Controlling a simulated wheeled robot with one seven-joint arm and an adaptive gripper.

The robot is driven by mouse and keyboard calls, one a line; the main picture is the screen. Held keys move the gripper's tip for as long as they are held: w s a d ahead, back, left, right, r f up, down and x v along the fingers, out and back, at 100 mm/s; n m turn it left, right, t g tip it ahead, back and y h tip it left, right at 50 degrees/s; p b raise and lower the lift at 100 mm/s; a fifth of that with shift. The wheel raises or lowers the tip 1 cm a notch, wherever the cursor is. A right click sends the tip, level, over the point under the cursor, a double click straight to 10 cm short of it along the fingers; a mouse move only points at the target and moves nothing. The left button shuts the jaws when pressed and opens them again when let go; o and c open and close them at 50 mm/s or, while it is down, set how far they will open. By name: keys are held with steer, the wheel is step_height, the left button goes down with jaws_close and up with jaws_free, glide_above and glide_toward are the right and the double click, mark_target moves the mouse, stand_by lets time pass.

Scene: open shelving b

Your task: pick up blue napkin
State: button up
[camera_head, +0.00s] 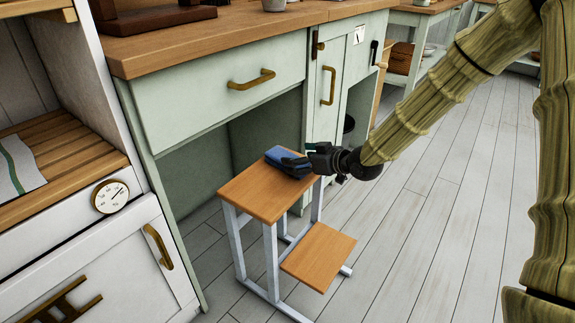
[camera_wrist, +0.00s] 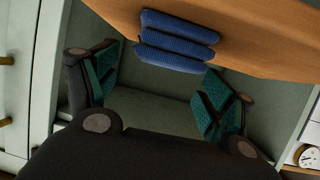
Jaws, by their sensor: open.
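The blue napkin (camera_head: 285,157) lies folded on the top of a small wooden step stool (camera_head: 255,196), near its far edge. In the wrist view the napkin (camera_wrist: 177,42) shows as ribbed blue folds on the wood, ahead of the fingertips. My gripper (camera_head: 297,163) reaches in from the right, low over the stool top, and partly covers the napkin in the head view. In the wrist view its two green-padded fingers (camera_wrist: 160,88) are spread apart, with nothing visible between them. I cannot tell whether a finger touches the napkin.
A pale green counter (camera_head: 220,92) with brass handles stands behind the stool, with an open recess beneath its drawer. A white cabinet (camera_head: 90,262) with a round dial (camera_head: 110,196) stands at the left. The lower step (camera_head: 318,256) is bare. Open plank floor (camera_head: 440,220) lies to the right.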

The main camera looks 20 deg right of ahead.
steer(key=b+x, duration=0.2)
steer(key=x, duration=0.1)
steer(key=shift+s+f, duration=0.1)
steer(key=shift+f, duration=0.25)
steer(key=shift+w+a, duration=0.2)
steer(key=shift+w, duration=0.15)
steer(key=c, duration=1)
